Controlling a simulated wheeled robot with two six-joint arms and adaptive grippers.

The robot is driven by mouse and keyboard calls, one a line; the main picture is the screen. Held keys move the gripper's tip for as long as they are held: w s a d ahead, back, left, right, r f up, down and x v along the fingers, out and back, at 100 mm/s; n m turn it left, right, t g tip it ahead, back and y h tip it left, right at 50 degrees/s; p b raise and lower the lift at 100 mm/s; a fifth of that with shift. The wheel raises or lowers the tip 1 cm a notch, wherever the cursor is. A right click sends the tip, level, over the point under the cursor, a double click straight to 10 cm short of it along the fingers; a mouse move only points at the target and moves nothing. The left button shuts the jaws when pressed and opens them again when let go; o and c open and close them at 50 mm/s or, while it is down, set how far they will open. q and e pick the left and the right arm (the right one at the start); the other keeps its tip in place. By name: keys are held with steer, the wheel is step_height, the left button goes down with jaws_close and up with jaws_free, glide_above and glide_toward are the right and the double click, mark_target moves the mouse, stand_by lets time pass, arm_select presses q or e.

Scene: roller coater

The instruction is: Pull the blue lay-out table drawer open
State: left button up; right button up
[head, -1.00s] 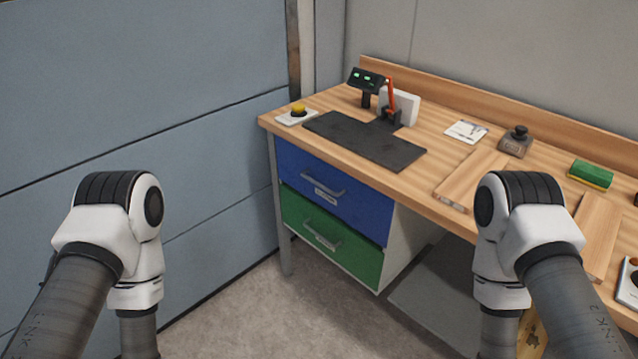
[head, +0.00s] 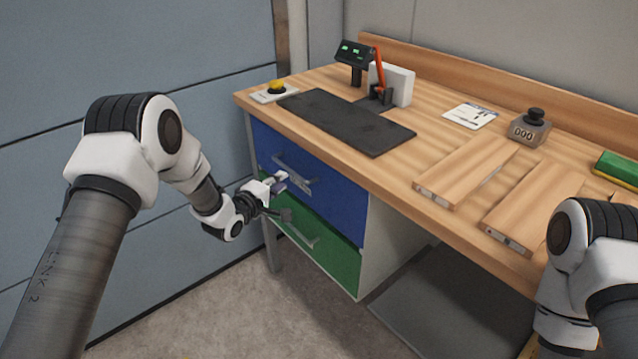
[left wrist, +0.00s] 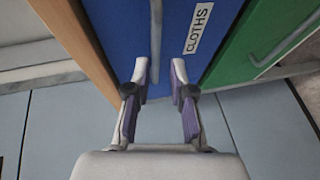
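The blue drawer (head: 340,205) is the upper drawer under the left end of the lay-out table and looks shut. Its grey bar handle (head: 290,170) is partly hidden behind my gripper. In the left wrist view, the blue drawer front (left wrist: 180,22) carries a label reading "CLOTHS". My left gripper (head: 285,194) is in front of the drawer, by the handle. In the left wrist view, its fingers (left wrist: 160,72) are apart, and the handle (left wrist: 156,38) shows in the gap between them. Contact cannot be told. My right gripper is out of view.
A green drawer (head: 318,243) with its own handle lies directly below. A grey-blue panel wall (head: 200,50) stands left.

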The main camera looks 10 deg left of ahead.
mark_target(289, 171)
arm_select(q)
steer(key=x, duration=0.6)
steer(key=shift+w+a+r, duration=0.15)
steer(key=shift+w+r, duration=0.1)
steer(key=shift+w, duration=0.3)
steer(key=shift+c, duration=0.3)
jaws_close()
